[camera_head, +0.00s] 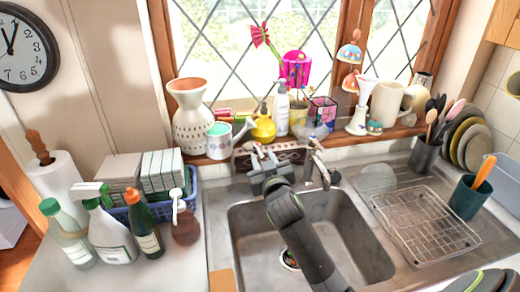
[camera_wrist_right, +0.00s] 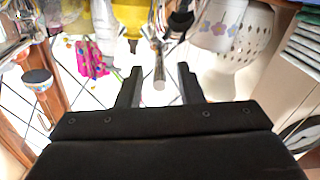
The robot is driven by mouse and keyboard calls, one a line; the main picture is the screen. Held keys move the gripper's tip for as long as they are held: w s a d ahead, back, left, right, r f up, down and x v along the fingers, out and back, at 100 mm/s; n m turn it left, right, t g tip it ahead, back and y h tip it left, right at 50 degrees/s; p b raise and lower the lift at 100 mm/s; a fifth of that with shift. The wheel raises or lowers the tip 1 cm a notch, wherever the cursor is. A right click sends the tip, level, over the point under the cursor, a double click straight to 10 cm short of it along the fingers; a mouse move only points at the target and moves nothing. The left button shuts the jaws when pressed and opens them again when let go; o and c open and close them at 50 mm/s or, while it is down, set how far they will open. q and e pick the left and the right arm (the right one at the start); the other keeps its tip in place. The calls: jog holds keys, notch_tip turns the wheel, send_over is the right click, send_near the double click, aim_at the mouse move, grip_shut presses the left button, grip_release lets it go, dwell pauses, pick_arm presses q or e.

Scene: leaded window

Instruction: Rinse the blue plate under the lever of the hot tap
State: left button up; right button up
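Two metal taps stand at the back of the sink (camera_head: 345,228): a left tap (camera_head: 256,149), mostly hidden by my gripper, and a right tap (camera_head: 318,160). I cannot tell which is the hot one. My right gripper (camera_head: 263,157) reaches over the sink to the left tap. In the wrist view the right gripper (camera_wrist_right: 159,70) is open, with a metal tap part (camera_wrist_right: 158,62) showing between its fingers; contact cannot be told. No plate in view is clearly blue; several dark and tan plates (camera_head: 468,140) stand at the right. My left gripper is out of view.
A wire rack (camera_head: 425,222) lies on the drainboard, beside a dark green cup (camera_head: 468,197). Spray bottles (camera_head: 108,232) and a blue basket (camera_head: 188,180) stand on the left counter.

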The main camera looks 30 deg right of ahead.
aim_at(258, 147)
jog(key=shift+p+x, duration=0.3)
jog(key=shift+x, duration=1.75)
jog(key=shift+c, duration=0.4)
grip_shut()
